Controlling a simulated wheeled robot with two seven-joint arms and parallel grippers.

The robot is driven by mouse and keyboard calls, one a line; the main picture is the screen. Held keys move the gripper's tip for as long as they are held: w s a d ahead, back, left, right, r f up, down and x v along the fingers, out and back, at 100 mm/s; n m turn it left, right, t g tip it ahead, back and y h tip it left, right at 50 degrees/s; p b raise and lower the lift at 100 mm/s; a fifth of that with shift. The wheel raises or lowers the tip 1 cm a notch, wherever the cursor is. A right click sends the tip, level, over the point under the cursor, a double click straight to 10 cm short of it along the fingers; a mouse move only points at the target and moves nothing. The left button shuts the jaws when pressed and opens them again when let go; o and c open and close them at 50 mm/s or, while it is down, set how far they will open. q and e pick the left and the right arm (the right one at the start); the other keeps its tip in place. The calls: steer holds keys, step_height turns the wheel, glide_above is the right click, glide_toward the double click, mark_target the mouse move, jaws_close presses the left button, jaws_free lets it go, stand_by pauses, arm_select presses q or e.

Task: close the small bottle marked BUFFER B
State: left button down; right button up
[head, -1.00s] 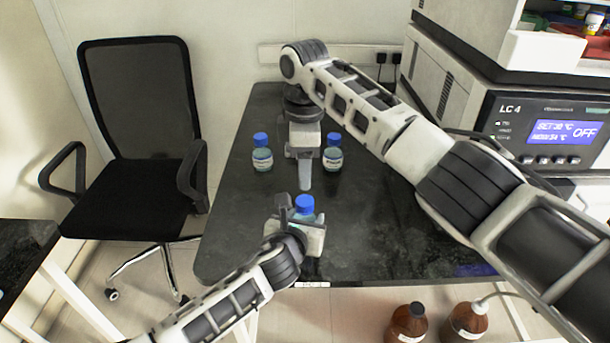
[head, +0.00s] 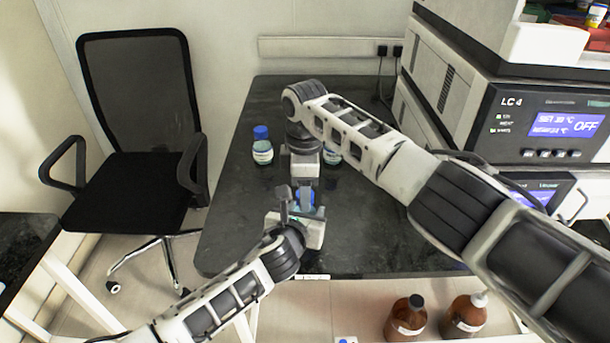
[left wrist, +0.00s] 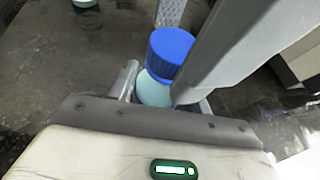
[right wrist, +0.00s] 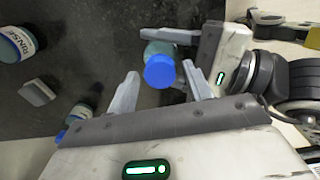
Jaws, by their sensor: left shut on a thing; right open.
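A small bottle with a blue cap stands in my left gripper (head: 299,222); its blue cap (left wrist: 171,52) and pale blue body (left wrist: 151,90) show in the left wrist view. The left gripper is shut on this bottle near the front of the bench. The cap (right wrist: 160,71) appears on top of the bottle; I cannot tell whether it is tight. My right gripper (head: 304,192) is open above it, its fingers on either side of the cap, apparently apart from it, in the right wrist view. The held bottle's label is hidden, so I cannot read BUFFER B.
A blue-capped bottle (head: 262,151) stands farther back at the left; another (head: 332,155) is partly hidden behind my right arm. One label in the right wrist view appears to read RINSE (right wrist: 17,43). The LC 4 instrument (head: 540,125) borders the bench's right. The bench's front right is clear.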

steer(key=shift+f, duration=0.15)
steer(key=c, duration=1)
steer(key=m, duration=0.6)
steer(key=shift+m, duration=0.3)
steer(key=o, duration=1.1)
steer(key=shift+c, duration=0.2)
steer(key=shift+r, duration=2.3)
steer(key=shift+c, duration=0.3)
